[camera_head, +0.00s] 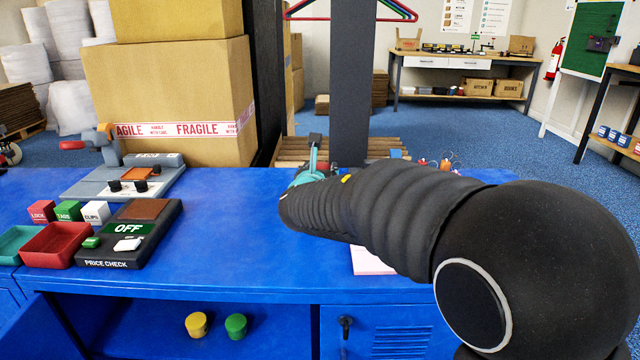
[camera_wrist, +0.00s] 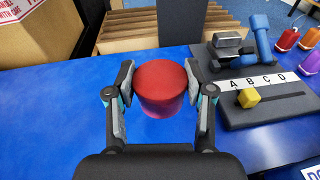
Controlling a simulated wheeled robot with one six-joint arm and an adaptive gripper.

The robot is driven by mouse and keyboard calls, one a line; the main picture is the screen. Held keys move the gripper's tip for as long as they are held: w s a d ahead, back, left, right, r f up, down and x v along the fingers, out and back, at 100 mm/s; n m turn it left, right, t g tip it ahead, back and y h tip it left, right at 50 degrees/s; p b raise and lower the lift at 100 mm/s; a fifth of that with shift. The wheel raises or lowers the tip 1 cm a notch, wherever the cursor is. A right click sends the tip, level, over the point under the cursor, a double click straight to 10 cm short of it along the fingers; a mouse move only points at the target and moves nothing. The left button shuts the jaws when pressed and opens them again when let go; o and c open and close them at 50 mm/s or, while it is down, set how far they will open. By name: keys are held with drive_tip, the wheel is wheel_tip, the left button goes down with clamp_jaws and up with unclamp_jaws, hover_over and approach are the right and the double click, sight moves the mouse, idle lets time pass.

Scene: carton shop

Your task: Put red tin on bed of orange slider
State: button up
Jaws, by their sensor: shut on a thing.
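The red tin (camera_wrist: 161,82) is upright between the two fingers of my gripper (camera_wrist: 160,95) in the wrist view. My gripper is shut on its sides. How far the tin is above the blue bench I cannot tell. In the head view my arm hides the tin, and only a bit of my gripper (camera_head: 312,172) shows at the bench's back edge. A grey device with a small orange plate (camera_head: 137,174) and two black knobs stands at the back left of the bench, well left of my gripper; it looks like the orange slider.
A lettered board with a yellow block (camera_wrist: 248,97) is right of my gripper. Yellow (camera_head: 197,324) and green (camera_head: 236,326) tins sit below. The bench's middle is clear.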

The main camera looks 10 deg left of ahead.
drive_tip(key=shift+f, duration=1.95)
drive_tip(key=shift+f+b, duration=0.1)
drive_tip(key=shift+b, duration=0.2)
drive_tip(key=o, duration=1.2)
